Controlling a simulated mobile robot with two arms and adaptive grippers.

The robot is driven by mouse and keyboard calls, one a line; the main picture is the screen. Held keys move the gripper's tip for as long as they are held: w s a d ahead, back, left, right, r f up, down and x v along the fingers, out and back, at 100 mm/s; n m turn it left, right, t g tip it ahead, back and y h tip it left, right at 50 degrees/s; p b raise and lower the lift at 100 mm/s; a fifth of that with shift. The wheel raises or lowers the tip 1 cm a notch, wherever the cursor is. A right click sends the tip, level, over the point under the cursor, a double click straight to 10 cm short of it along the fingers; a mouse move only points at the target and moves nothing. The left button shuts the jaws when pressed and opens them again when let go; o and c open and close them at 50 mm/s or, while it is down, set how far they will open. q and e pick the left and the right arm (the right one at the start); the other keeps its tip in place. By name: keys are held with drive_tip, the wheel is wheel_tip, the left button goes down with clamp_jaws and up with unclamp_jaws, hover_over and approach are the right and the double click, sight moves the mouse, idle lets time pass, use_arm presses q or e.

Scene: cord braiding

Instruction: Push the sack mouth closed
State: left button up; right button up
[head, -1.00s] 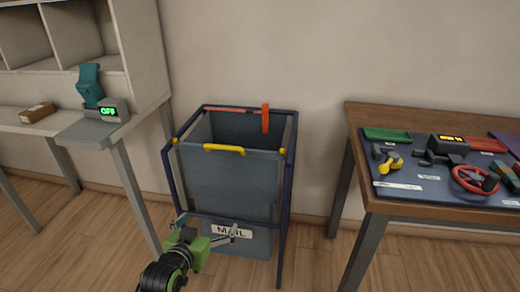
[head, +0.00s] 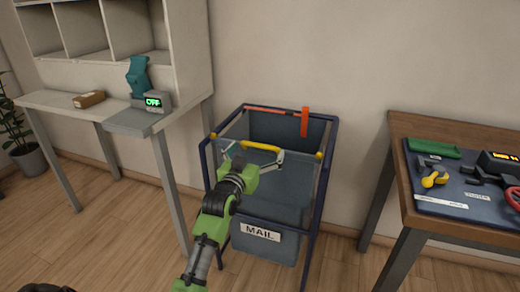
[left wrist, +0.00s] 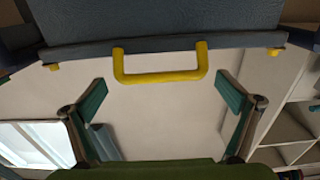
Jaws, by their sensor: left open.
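The grey-blue mail sack (head: 285,190) hangs in a dark blue frame (head: 322,170) with its mouth open at the top. A yellow handle (head: 262,147) sits on its front rim. My left gripper (head: 253,158) is open at the front of the sack, its fingers spread to either side of the handle. In the left wrist view the handle (left wrist: 160,77) lies ahead of the gap between the open fingertips (left wrist: 163,92), apart from both. The gripper looks empty. My left arm hides part of the sack's front. My right gripper is not in view.
An orange-red piece (head: 304,122) stands on the back of the frame. A wooden workbench (head: 450,128) with tools is at right. Open floor lies in front.

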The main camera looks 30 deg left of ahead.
use_arm(q)
drive_tip(key=shift+x, duration=1.2)
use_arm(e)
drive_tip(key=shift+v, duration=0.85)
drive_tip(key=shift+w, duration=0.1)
